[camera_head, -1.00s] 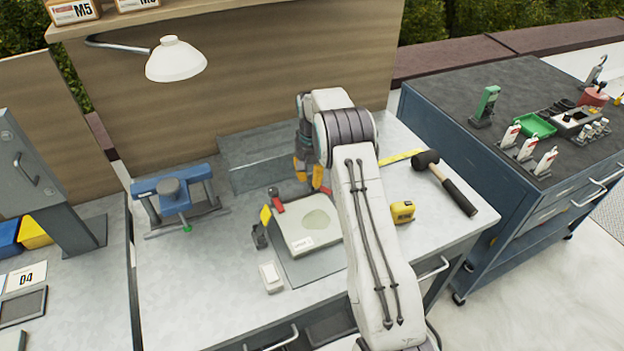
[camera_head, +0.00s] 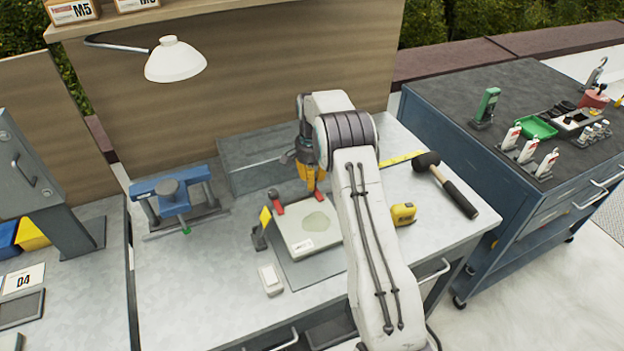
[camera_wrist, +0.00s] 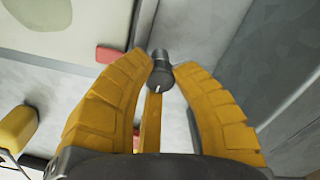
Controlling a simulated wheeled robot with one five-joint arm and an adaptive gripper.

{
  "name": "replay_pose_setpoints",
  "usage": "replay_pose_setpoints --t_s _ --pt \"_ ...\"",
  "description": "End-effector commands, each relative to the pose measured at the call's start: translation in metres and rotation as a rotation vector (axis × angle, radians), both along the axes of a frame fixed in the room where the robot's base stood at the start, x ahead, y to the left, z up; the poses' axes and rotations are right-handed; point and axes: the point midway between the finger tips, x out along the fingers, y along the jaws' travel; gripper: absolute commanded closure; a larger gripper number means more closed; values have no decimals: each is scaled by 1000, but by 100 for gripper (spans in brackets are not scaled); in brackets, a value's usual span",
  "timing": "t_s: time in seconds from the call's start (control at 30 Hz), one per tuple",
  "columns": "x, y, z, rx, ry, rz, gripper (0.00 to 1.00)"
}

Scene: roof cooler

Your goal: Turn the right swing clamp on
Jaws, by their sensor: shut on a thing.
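My gripper (camera_head: 311,184) is at the back right corner of the pale workpiece plate (camera_head: 307,236). In the wrist view its yellow fingers (camera_wrist: 160,68) are shut on the right swing clamp, at its dark round knob (camera_wrist: 161,76) with a white mark. A yellow bar shows below the knob, between the fingers. A red pad (camera_wrist: 110,54) lies beside the left finger, near the plate edge. In the head view the right clamp's red end (camera_head: 319,197) shows just below the fingers; the rest is hidden. Another clamp with a red end (camera_head: 277,207) stands at the plate's back left.
A black holder with a yellow flag (camera_head: 265,216) stands left of the plate. A yellow tape measure (camera_head: 403,213) and a mallet (camera_head: 447,186) lie to the right. A blue fixture (camera_head: 174,194) stands at the left. A grey step block (camera_head: 250,160) is behind.

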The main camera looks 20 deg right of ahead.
Motion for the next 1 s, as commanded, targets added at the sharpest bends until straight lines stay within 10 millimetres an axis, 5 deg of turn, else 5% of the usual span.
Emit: replay_pose_setpoints --t_s 0.4,0.43,0.6,0.7,1.0 --pt "-1 0 -2 1 4 -7 100" --pt "-1 0 -2 1 4 -7 72" --pt "-1 0 -1 1 3 -6 57" --pt "0 0 -1 0 1 -6 49" --pt "0 0 2 0 0 -5 49"
